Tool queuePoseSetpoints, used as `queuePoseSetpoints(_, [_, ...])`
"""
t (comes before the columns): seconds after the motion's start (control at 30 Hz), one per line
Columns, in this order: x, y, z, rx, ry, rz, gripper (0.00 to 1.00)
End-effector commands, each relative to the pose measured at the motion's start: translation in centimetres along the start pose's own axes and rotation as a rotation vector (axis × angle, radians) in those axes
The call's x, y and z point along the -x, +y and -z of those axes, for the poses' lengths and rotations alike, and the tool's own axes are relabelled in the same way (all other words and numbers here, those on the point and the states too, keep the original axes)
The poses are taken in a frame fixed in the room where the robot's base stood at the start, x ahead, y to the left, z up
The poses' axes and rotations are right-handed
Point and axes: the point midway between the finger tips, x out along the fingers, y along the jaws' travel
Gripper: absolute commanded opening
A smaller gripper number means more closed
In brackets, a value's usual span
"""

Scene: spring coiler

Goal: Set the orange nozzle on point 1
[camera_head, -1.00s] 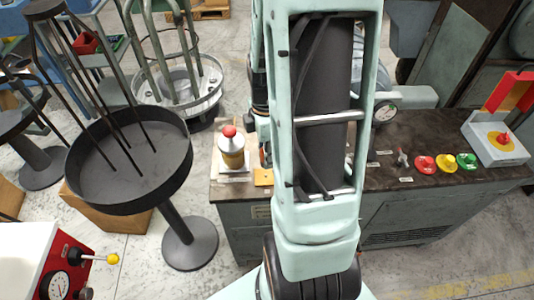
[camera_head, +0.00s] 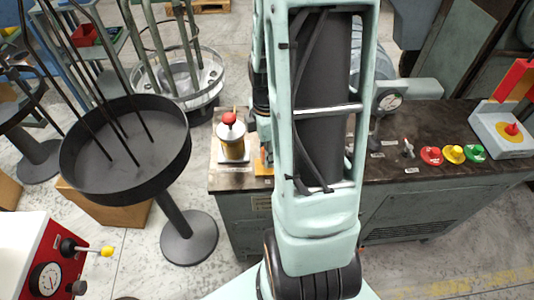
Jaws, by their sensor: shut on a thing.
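My gripper (camera_head: 263,146) is at the left end of the dark bench, mostly hidden behind my own arm. A flat orange-yellow plate (camera_head: 263,169) lies on the bench just below the gripper in the picture. I cannot tell whether the gripper or its load touches the plate. No mark for point 1 can be read.
Red, yellow and green buttons (camera_head: 453,154) and a control box (camera_head: 505,133) sit on the bench's right. A black round tray on a stand (camera_head: 125,190) is left, with a floor gap before the bench (camera_head: 310,205).

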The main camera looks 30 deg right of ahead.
Motion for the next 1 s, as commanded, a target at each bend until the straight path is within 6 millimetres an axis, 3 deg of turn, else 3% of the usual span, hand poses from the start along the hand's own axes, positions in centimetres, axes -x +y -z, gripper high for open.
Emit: queuePoseSetpoints(1.0, [-0.54, 0.04, -0.01, 0.0, 0.0, -0.001, 0.0])
